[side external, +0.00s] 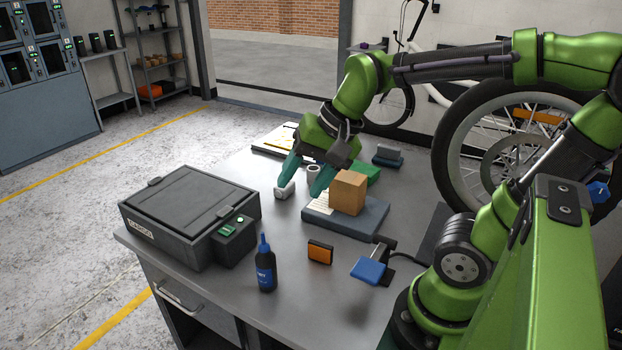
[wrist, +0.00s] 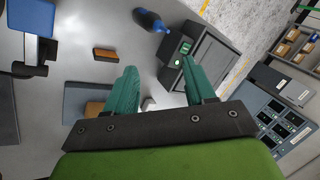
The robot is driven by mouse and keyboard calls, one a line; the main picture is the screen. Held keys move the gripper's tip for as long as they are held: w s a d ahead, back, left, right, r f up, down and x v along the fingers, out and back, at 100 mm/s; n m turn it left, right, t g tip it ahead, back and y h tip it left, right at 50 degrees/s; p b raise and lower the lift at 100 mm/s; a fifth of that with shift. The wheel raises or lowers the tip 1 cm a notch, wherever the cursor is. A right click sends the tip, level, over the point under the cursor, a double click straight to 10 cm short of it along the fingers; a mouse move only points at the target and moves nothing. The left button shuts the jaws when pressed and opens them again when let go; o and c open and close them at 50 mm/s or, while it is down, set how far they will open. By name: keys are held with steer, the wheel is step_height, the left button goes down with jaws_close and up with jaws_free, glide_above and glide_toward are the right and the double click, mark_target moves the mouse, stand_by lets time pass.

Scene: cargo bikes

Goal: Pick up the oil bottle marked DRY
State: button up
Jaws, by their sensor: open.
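One dark bottle with a blue nozzle and blue label (side external: 265,272) stands upright near the front edge of the workbench. Its label text is too small for me to read. The bottle also shows at the top of the wrist view (wrist: 150,20). My gripper (side external: 300,187) is open and empty over the back part of the bench, behind and to the right of the bottle in the side view. In the wrist view the two green fingers of my gripper (wrist: 158,70) are spread apart, well short of the bottle.
A dark lidded box (side external: 180,205) stands left of the bottle. An orange-and-black block (side external: 320,252) and a blue-topped stand (side external: 370,270) are to its right. A cardboard box (side external: 348,192) sits on a grey-blue slab (side external: 355,222). Small white items (side external: 284,190) lie near my fingers.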

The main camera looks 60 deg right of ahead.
steer(key=w+m+g, duration=0.1)
steer(key=w+m, duration=0.1)
steer(key=m, duration=0.5)
steer(key=m+g+y, duration=0.1)
steer(key=m, duration=0.8)
glide_above(260, 245)
steer(key=s+d, duration=0.2)
steer(key=f, duration=0.8)
steer(key=shift+a+f, duration=0.15)
steer(key=shift+a, duration=0.1)
steer(key=shift+x, duration=3.1)
steer(key=shift+w+d, duration=0.1)
jaws_close()
